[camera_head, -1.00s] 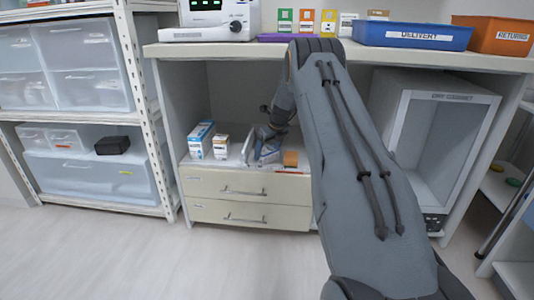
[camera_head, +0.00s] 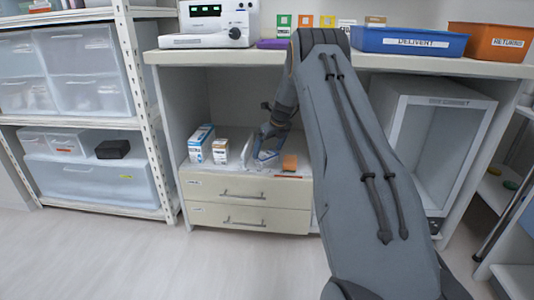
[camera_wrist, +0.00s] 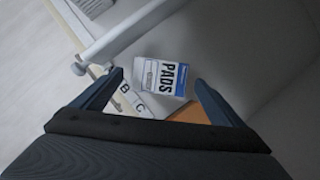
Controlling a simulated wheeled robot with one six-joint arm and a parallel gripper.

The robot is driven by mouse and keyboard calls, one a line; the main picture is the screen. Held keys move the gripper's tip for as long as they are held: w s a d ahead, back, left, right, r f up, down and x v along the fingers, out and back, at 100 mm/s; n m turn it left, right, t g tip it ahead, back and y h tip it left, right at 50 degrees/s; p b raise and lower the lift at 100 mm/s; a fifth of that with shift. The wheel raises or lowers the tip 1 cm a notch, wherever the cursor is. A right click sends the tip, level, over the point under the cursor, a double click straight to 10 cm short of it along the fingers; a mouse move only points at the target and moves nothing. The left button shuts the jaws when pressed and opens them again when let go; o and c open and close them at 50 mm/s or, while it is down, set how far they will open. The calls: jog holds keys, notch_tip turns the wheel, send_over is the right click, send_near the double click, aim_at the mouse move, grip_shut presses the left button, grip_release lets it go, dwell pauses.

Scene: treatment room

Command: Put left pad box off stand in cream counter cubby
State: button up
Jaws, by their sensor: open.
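A white and blue box marked PADS (camera_wrist: 163,77) lies ahead of my gripper in the wrist view, in line with the gap between the fingers. My gripper (camera_wrist: 160,82) is open, with one finger to each side of the box; I cannot tell whether they touch it. In the head view my gripper (camera_head: 261,143) is inside the cream counter's open cubby, just above a small white and blue item (camera_head: 266,156) that appears to be this box. Label cards with B and C (camera_wrist: 130,98) show beside the box. No separate second pad box is clear.
A blue and white carton (camera_head: 201,144) and a smaller white box (camera_head: 220,151) stand left in the cubby. An orange block (camera_head: 290,163) is to the right. Cream drawers (camera_head: 245,190) are below. A pale rail (camera_wrist: 125,30) crosses the wrist view's upper left.

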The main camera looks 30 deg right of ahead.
aim_at(271, 156)
jog(key=shift+p+v, duration=0.45)
jog(key=shift+v, duration=1.4)
jog(key=s+a+r+n, duration=0.2)
jog(key=a+n, duration=0.2)
jog(key=a, duration=0.5)
jog(key=s+a+r+n+g+y, duration=0.1)
jog(key=s+a+r+n, duration=0.15)
jog(key=a, duration=0.55)
jog(key=s+a+r+n, duration=0.25)
jog(key=a+n, duration=0.25)
jog(key=a, duration=0.4)
jog(key=s+a+r+n+g, duration=0.2)
jog(key=s+a+r+n, duration=0.2)
jog(key=s+a+n, duration=1.15)
jog(key=s+n, duration=0.2)
jog(key=s, duration=0.6)
jog(key=s+a+n+g, duration=0.1)
jog(key=s+a+n, duration=0.3)
jog(key=s, duration=0.8)
jog(key=s+a+n, duration=0.3)
jog(key=s+n, duration=0.4)
jog(key=s, duration=0.5)
jog(key=shift+s+a+g+h, duration=0.2)
jog(key=shift+s+g+h, duration=0.05)
jog(key=shift+g+h, duration=0.05)
